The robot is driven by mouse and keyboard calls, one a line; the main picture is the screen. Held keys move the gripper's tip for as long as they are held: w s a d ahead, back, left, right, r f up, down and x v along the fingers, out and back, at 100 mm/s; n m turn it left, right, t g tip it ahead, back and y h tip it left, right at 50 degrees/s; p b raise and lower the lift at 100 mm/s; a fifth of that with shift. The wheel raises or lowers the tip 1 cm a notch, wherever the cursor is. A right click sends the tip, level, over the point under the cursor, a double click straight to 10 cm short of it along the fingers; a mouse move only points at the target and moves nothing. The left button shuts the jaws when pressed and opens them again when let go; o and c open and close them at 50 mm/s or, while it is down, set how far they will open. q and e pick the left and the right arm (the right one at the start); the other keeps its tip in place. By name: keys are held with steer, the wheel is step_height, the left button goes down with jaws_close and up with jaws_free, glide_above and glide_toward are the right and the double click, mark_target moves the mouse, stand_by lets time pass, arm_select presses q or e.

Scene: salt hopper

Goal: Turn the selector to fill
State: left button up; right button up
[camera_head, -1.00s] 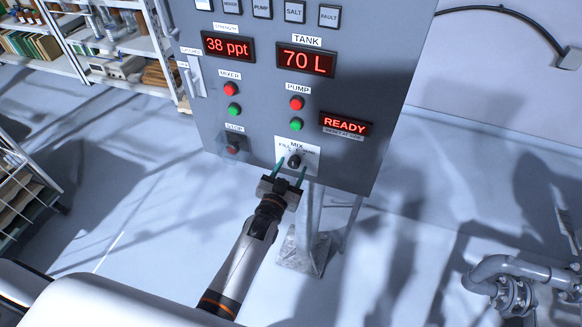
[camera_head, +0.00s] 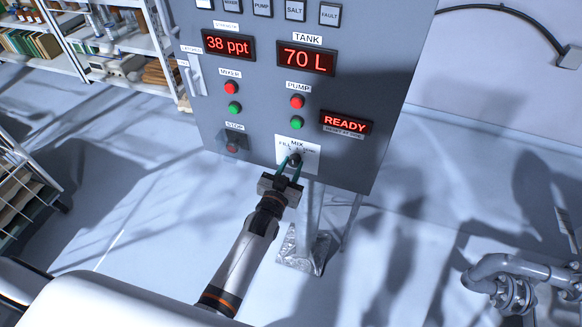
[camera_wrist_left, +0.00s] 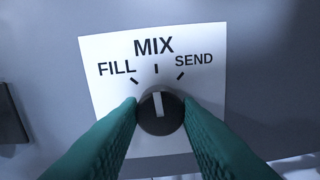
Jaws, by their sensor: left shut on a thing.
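The selector (camera_head: 295,159) is a round black knob on a white plate (camera_wrist_left: 205,45) low on the grey control panel. It shows close up in the left wrist view (camera_wrist_left: 160,113). The plate reads FILL at left, MIX at top and SEND at right, each with a tick mark. The knob's pale pointer line stands nearly upright, towards MIX. My left gripper (camera_head: 291,167) has its two green fingers shut on the knob, one on each side; they also show in the left wrist view (camera_wrist_left: 160,120). My right gripper is not in view.
The panel (camera_head: 265,100) carries red displays reading 38 ppt, 70 L and READY, with red and green mixer and pump buttons. A covered stop button (camera_head: 233,147) sits left of the selector. Shelves (camera_head: 110,45) stand at back left; pipework (camera_head: 510,285) is at lower right.

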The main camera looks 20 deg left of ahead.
arm_select(q)
steer(key=n, duration=0.3)
steer(key=shift+f+n, duration=0.1)
steer(key=shift+n, duration=0.2)
steer(key=shift+n+b, duration=0.45)
steer(key=shift+n, duration=1.85)
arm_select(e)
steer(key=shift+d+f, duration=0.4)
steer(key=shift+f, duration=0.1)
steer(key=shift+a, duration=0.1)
arm_select(q)
steer(key=o, duration=1)
steer(key=shift+s, duration=0.15)
